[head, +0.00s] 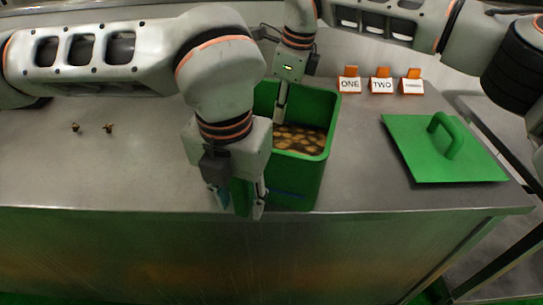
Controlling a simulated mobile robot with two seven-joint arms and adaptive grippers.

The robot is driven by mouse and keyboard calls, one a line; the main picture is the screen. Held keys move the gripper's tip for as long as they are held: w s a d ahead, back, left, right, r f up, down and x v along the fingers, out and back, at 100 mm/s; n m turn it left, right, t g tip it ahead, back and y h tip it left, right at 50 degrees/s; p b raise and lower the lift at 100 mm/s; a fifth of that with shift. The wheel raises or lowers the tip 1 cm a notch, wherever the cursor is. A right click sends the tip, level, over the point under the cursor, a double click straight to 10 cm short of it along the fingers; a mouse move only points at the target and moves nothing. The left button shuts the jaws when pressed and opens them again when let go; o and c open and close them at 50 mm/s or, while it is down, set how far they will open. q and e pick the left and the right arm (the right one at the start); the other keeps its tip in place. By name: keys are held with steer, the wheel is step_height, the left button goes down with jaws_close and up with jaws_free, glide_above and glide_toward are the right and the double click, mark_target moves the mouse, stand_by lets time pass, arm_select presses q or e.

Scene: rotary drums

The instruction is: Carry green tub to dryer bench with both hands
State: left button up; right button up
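The green tub (304,180) stands upright at the bench's front edge, open at the top, with brown and yellowish pieces (299,139) inside. My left gripper (240,204) points down at the tub's left front side. Its fingertips are apart with a green part between them; I cannot tell whether they press on it. My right gripper (282,98) points down at the tub's far side. One finger shows inside the rim, and the rest of the grip is hidden. No dryer bench can be made out for certain.
A green lid with a handle (440,165) lies on the metal bench (90,175) at the right. Orange-backed signs ONE (349,85), TWO (381,86) and a third (411,87) stand behind. Two small brown bits (109,128) lie at the left. The bench's left part is mostly clear.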

arm_select(q)
steer(key=shift+s, duration=0.15)
arm_select(e)
steer(key=shift+r, duration=0.1)
arm_select(q)
steer(key=shift+r, duration=0.35)
arm_select(e)
steer(key=shift+w, duration=0.1)
steer(key=shift+d, duration=0.1)
arm_select(q)
step_height(320, 180, up, 11)
steer(key=s, duration=0.1)
steer(key=shift+r, duration=0.2)
arm_select(e)
step_height(320, 180, up, 12)
steer(key=s+d, duration=0.1)
steer(key=shift+s+d+f, duration=0.2)
steer(key=shift+s+d, duration=0.15)
